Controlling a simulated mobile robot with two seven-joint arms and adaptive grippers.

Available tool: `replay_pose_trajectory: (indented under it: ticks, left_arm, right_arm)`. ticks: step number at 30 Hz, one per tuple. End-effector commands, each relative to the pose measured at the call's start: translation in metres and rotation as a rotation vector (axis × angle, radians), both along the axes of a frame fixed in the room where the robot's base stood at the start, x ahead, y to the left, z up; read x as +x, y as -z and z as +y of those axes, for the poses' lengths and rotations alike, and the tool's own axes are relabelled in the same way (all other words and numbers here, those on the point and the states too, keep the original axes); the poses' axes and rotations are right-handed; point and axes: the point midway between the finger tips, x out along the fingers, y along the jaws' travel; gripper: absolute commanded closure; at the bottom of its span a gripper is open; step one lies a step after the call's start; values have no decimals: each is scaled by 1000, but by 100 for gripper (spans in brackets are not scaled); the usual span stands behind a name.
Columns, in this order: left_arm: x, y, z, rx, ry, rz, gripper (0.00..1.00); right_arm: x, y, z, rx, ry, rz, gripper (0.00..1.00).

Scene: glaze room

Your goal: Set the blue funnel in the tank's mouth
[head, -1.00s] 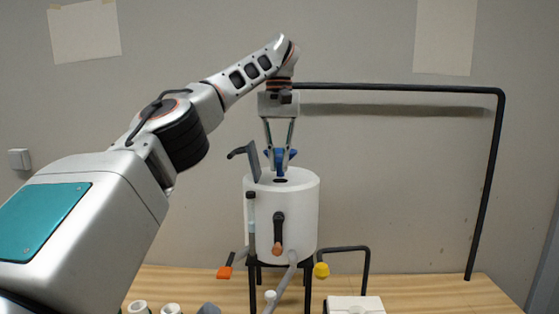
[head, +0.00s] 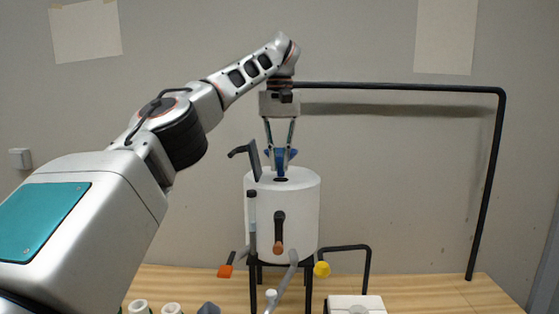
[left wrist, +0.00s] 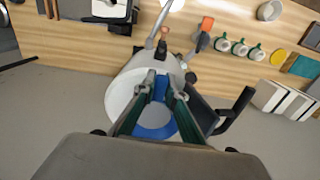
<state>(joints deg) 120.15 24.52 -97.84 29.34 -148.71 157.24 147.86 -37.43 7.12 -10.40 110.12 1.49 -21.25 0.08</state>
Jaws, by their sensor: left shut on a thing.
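The blue funnel (head: 280,158) is between the fingers of my left gripper (head: 280,148), which is shut on it. The gripper points straight down above the white tank (head: 300,215). The funnel's lower end is at or just above the dark mouth (head: 281,180) in the tank's top; I cannot tell whether it has entered. In the left wrist view the funnel (left wrist: 155,130) shows blue between the fingers (left wrist: 160,92), over the white tank (left wrist: 118,95), and covers the mouth. The tank's dark lid (head: 254,160) stands open at the left of its top. My right gripper is out of view.
A black pipe (head: 400,88) runs behind my left wrist and down at the right. Levers with orange (head: 225,271) and yellow (head: 321,269) ends stick out below the tank. White cups (head: 138,306) and a white box (head: 355,304) stand on the wooden table (head: 440,290).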

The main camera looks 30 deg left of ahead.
Motion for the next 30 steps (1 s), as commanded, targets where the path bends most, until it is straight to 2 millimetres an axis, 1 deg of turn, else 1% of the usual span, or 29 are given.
replay_pose_trajectory:
  ticks: [30]
  left_arm:
    - [0, 23, 0, 1, 0, 1, 100]
  right_arm:
    - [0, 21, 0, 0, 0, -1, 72]
